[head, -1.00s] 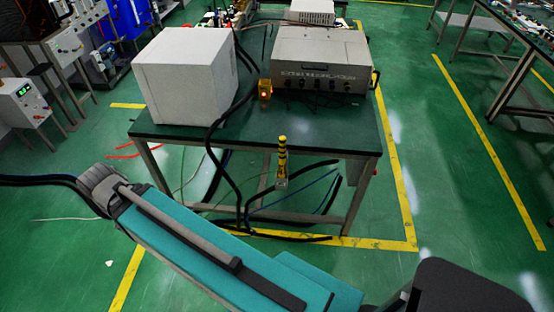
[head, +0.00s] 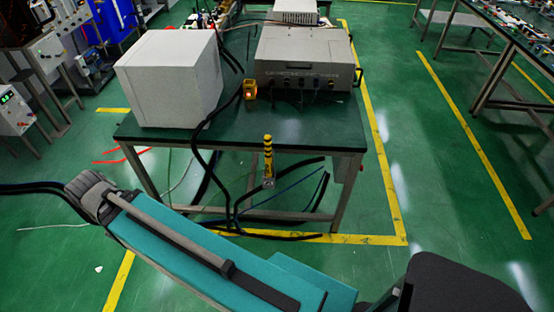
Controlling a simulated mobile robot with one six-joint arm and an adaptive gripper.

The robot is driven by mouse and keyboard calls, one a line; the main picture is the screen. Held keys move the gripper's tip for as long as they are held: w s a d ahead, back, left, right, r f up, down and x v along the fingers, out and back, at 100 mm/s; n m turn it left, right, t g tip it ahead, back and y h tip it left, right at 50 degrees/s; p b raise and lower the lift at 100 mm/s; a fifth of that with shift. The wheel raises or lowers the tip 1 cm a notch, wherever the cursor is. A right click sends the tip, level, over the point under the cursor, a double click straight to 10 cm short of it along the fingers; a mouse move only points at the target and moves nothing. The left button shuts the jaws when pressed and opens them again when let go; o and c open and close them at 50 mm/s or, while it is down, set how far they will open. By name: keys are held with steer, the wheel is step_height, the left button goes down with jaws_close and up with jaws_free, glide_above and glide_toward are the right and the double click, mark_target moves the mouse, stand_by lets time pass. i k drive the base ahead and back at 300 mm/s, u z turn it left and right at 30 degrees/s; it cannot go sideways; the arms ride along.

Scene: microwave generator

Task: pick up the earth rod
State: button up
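The earth rod looks to be the yellow-and-black striped rod (head: 268,157). It is upright at the front edge of the dark green table (head: 310,138), with a small light metal piece at its lower end. How it is held there cannot be made out. My teal and grey arm crosses the lower part of the head view, in front of the table and apart from the rod. My gripper is not in the picture.
A white box (head: 166,82) and a grey instrument case (head: 306,60) stand on the table, with a small orange-lit device (head: 250,90) between them. Black cables (head: 205,165) hang at the table's front and lie below. Green floor right of the table is clear.

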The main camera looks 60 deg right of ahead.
mark_target(268, 138)
steer(key=k, duration=1.95)
steer(key=z, duration=1.05)
steer(key=i, duration=1)
steer(key=u, duration=0.05)
